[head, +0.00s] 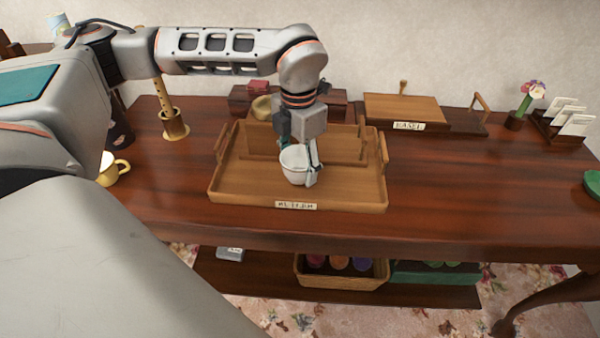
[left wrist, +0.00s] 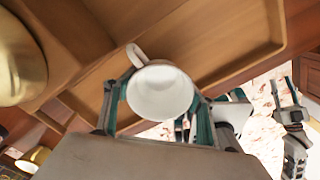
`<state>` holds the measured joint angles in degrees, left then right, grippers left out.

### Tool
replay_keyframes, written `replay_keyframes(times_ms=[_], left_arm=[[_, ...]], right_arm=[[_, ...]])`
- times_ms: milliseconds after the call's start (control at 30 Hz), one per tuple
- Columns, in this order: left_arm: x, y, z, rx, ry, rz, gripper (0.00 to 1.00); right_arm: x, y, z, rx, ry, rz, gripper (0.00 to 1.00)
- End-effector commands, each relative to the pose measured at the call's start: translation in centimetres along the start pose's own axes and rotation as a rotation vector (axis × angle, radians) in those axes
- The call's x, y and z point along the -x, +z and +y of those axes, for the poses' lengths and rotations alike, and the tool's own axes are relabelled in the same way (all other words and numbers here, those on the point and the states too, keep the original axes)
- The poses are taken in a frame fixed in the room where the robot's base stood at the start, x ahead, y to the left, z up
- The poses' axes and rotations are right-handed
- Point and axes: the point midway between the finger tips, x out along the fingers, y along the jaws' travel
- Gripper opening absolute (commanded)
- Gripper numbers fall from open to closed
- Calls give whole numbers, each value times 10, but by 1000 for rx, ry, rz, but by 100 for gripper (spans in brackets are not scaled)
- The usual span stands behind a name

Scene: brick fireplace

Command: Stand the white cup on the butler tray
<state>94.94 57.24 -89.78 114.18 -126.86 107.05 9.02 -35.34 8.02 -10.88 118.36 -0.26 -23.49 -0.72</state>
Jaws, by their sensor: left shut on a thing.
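The white cup (head: 295,166) is upright in the head view, held by my left gripper (head: 310,165) over the butler tray. My left gripper is shut on it, with the fingers reaching down from above. In the left wrist view the cup (left wrist: 160,92) shows its open mouth and its handle, between the two fingers (left wrist: 160,115). The butler tray (head: 345,200) is a wooden tray with raised handles and a name label at its front. Whether the cup's base touches the tray floor, I cannot tell. My right gripper does not show in the head view.
A wooden divider stands at the tray's back. The table's right side (head: 480,180) is mostly clear.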

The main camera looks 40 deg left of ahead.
Motion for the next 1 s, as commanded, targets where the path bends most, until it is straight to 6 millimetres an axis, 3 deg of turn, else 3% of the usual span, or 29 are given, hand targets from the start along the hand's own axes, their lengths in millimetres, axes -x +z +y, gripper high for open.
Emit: replay_keyframes(times_ms=[33,133,533,567,633,1000], left_arm=[[-14,-1,0,0,-1,7,29],[-25,0,0,0,0,4,29],[-28,0,0,0,0,0,29],[-28,0,0,0,0,0,56],[-28,0,0,0,0,0,72],[-27,0,0,0,0,0,72]], right_arm=[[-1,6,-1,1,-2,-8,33],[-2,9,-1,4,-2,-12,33],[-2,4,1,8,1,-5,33],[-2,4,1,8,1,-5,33],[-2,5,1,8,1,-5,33],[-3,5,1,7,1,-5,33]])
